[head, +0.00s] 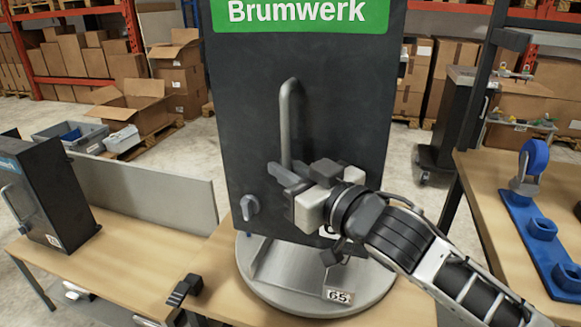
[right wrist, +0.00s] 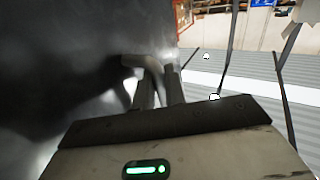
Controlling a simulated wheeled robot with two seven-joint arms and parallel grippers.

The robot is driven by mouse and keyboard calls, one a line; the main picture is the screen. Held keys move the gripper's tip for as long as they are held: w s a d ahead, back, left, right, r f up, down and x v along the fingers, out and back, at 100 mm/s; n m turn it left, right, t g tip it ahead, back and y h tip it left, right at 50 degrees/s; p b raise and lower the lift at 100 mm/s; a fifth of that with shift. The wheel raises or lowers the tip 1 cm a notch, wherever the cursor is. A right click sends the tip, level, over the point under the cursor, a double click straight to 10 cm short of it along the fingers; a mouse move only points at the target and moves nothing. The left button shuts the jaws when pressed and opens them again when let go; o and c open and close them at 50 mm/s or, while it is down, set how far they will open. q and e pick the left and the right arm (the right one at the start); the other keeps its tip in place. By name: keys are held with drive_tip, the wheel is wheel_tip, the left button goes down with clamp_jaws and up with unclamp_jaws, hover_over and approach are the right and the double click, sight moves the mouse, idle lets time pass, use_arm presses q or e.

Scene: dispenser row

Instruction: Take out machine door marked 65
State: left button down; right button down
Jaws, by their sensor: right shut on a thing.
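The dark machine door (head: 305,110) stands upright under a green "Brumwerk" sign (head: 295,10). It looks closed. A round grey base (head: 262,278) below bears a plate marked 65 (head: 338,296). A vertical grey bar handle (head: 286,120) is on the door, with a small grey knob (head: 250,207) lower left. My right gripper (head: 290,177) is shut on the lower part of the handle, hiding its lower end and part of the door. The right wrist view shows the fingers (right wrist: 160,90) around the bent handle end (right wrist: 134,62). My left gripper is not in view.
A smaller dark machine (head: 48,190) stands on the wooden table at left, before a grey panel (head: 150,185). A small black thing (head: 185,289) is at the table's front edge. At right, a table holds a blue rack (head: 530,240). Boxes and shelves fill the back.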

drive_tip(key=s+a+p, duration=0.1)
drive_tip(key=s+a, duration=0.2)
drive_tip(key=s, duration=0.7)
drive_tip(key=shift+s+a+r+p, duration=0.2)
drive_tip(key=shift+r+p, duration=0.1)
idle(1.4)
idle(0.5)
